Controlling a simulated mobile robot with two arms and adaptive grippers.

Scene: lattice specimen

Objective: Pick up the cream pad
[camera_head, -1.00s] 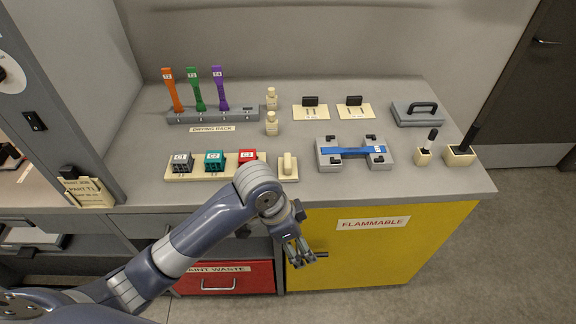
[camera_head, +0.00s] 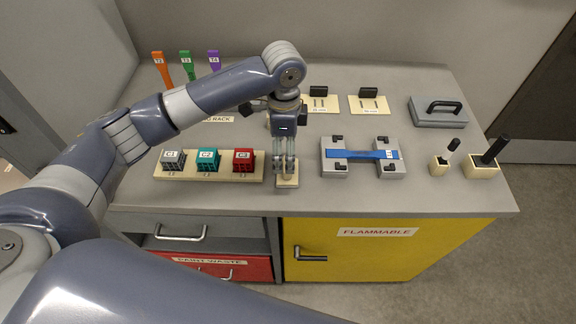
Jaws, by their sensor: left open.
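The cream pad (camera_head: 288,182) sits on the bench near its front edge, just right of the row of lattice cubes; its upper part is mostly hidden by my gripper. My left gripper (camera_head: 286,168) points straight down over the pad, with its open fingers at the pad's raised part. I cannot tell whether the fingers touch it. My right gripper is not in view.
A cream tray (camera_head: 215,179) with grey, teal and red cubes is close left of the gripper. A grey fixture holding a blue bar (camera_head: 362,154) stands to the right. Behind are two cream plates with black clips (camera_head: 319,104). A grey block with a handle (camera_head: 438,113) is farther right.

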